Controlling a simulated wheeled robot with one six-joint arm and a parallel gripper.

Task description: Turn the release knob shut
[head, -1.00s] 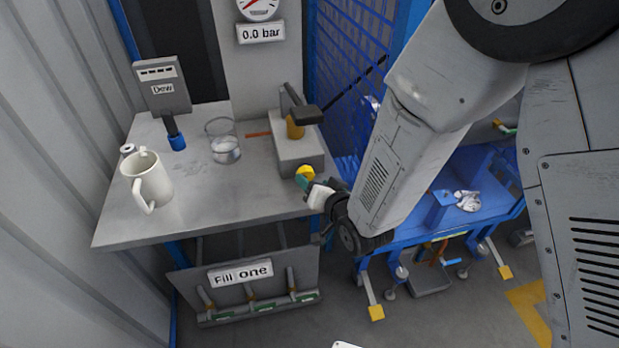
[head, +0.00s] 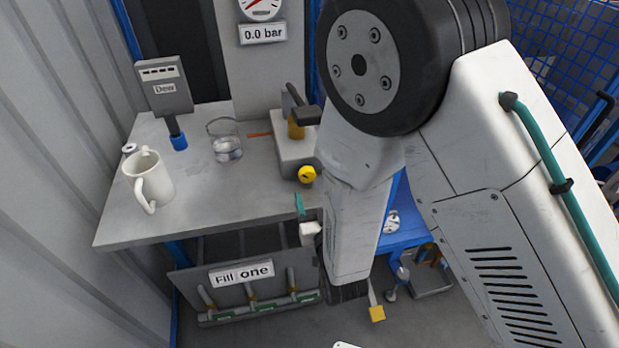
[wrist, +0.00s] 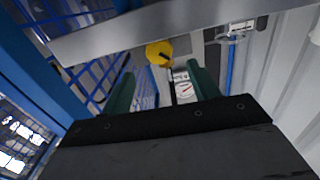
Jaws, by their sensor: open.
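The release knob is a yellow round knob (head: 307,174) on the front of a grey block (head: 295,150) at the bench's right edge. It also shows in the wrist view (wrist: 159,53), with a dark mark across its face. My gripper (head: 300,206) is just below and in front of the knob, apart from it. One teal fingertip shows in the head view; the rest is hidden behind my arm. In the wrist view my gripper (wrist: 162,78) has its two teal fingers wide apart, with nothing between them and the knob beyond their tips.
A white mug (head: 150,180), a glass beaker (head: 226,145) and a "Dew" meter (head: 165,88) stand on the bench (head: 215,195). A gauge (head: 260,8) above reads "0.0 bar". A dark-handled brass valve (head: 297,127) tops the block. A "Fill one" panel (head: 245,285) hangs below.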

